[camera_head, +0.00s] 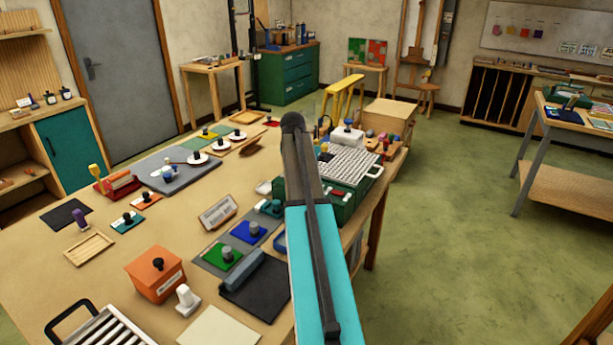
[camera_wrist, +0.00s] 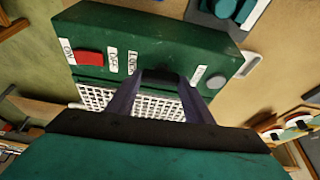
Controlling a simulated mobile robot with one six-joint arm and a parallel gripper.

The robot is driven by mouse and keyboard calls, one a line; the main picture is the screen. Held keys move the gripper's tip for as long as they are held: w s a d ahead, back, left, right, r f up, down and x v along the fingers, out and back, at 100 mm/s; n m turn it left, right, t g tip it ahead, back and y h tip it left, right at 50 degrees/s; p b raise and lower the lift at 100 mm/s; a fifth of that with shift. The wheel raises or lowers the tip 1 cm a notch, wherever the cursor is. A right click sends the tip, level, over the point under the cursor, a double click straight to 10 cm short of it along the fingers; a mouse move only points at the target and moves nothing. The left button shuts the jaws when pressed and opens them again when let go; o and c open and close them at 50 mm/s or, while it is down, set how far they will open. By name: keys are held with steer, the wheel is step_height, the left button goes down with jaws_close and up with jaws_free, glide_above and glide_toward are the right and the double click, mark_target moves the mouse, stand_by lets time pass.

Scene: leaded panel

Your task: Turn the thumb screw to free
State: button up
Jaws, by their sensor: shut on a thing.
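A green machine (camera_head: 352,178) with a white grid top stands at the right side of the workbench; its front fills the upper part of the wrist view (camera_wrist: 215,60). That front carries a dark thumb screw (camera_wrist: 160,75) between a white label (camera_wrist: 132,62) that seems to read LOCK and another label (camera_wrist: 198,76) too small to read. My gripper (camera_wrist: 159,84) has its two fingers on either side of the thumb screw, shut on it. The screw is partly hidden between the fingers, so its exact angle cannot be told. My arm hides the gripper in the head view.
A red switch (camera_wrist: 89,58) with ON and OFF labels and a grey round knob (camera_wrist: 217,82) sit on the same front. Left of my arm, the workbench (camera_head: 95,275) holds an orange box (camera_head: 155,273), a dark block (camera_head: 258,285) and several knobbed plates. Floor is free at the right.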

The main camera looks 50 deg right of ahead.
steer(key=o, duration=1)
steer(key=shift+o, duration=0.2)
steer(key=shift+r, duration=0.15)
steer(key=b+v, duration=0.3)
steer(key=v, duration=1)
steer(key=shift+r, duration=0.25)
steer(key=shift+s, duration=0.1)
